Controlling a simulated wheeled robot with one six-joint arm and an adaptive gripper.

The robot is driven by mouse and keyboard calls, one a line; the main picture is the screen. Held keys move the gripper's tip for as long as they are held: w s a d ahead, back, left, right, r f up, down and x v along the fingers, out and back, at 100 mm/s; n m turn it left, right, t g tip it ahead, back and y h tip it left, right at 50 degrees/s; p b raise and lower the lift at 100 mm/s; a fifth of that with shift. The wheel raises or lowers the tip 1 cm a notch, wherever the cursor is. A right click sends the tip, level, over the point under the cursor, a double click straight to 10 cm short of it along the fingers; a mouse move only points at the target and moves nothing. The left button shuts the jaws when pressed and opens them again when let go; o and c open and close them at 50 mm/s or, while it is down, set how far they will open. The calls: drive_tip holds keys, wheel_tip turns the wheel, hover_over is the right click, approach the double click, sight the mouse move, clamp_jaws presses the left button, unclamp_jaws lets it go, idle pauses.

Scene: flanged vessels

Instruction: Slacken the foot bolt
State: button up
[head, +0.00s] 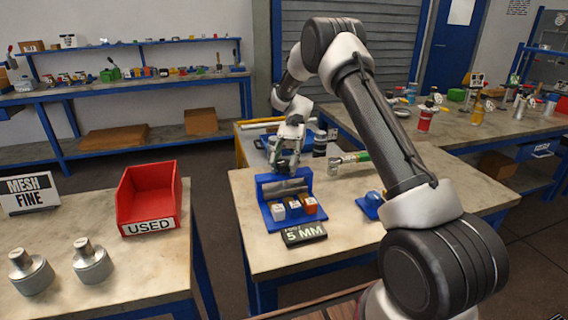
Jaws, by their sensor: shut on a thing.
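My gripper (286,164) is at the back left of the middle table, just above and behind a blue holder (268,190) with a silver cylinder (287,187) lying across it. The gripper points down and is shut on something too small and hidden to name. I cannot tell whether the fingers touch the cylinder. A white block (278,211), a blue block (295,208) and an orange block (310,205) sit in a row on the holder's front. A dark sign (304,234) before it reads "5 MM", with smaller unclear text above. I cannot pick out the foot bolt.
A blue item (372,200) is partly behind my arm. The left table holds a red "USED" bin (150,198), a "MESH FINE" sign (28,193) and two metal vessels (92,262). The middle table's front left is clear.

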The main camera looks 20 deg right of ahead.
drive_tip(key=shift+n+g+h, duration=0.3)
drive_tip(key=shift+n+h, duration=0.2)
drive_tip(key=o, duration=1)
drive_tip(key=shift+c, duration=0.2)
